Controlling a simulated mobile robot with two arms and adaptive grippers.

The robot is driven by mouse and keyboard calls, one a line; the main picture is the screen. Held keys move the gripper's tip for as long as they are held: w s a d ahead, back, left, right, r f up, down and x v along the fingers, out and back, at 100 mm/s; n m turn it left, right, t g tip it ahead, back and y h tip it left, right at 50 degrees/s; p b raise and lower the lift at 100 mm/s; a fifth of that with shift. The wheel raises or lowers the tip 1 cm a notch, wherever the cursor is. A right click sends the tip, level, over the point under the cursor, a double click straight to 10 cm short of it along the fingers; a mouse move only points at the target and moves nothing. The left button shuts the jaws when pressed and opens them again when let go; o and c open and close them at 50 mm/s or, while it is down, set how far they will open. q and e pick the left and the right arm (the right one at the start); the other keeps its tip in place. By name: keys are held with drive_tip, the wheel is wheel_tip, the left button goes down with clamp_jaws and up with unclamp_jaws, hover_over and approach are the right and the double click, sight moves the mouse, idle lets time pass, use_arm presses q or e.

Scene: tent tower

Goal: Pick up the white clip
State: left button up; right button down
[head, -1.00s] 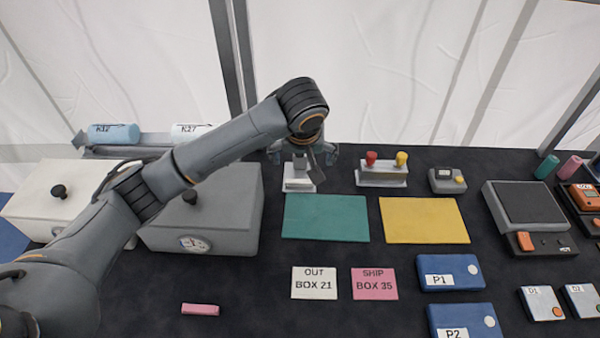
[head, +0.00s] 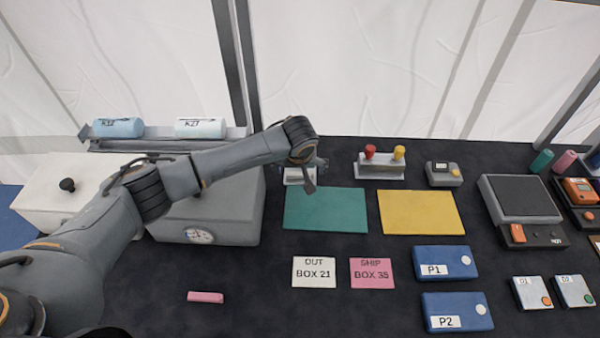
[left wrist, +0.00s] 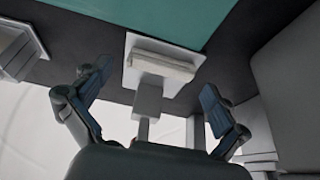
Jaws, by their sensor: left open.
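The white clip (left wrist: 162,66) appears as a pale bar lying across the top of a small light grey stand (left wrist: 150,100) in the left wrist view. My left gripper (left wrist: 152,80) is open, with one finger on each side of the stand and clear space between the fingers and the clip. In the head view the left gripper (head: 308,175) is over the stand (head: 294,176), behind the green mat, and my arm hides most of it; the clip cannot be made out there. My right gripper is not in view.
A green mat (head: 325,210) and a yellow mat (head: 420,212) lie in front. A stand with red and yellow knobs (head: 381,169) is to the right. A grey box with a dial (head: 225,215) is beneath my arm. A pink bar (head: 205,297) lies on the dark table.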

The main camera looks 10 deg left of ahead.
use_arm(q)
drive_tip(key=c, duration=0.9)
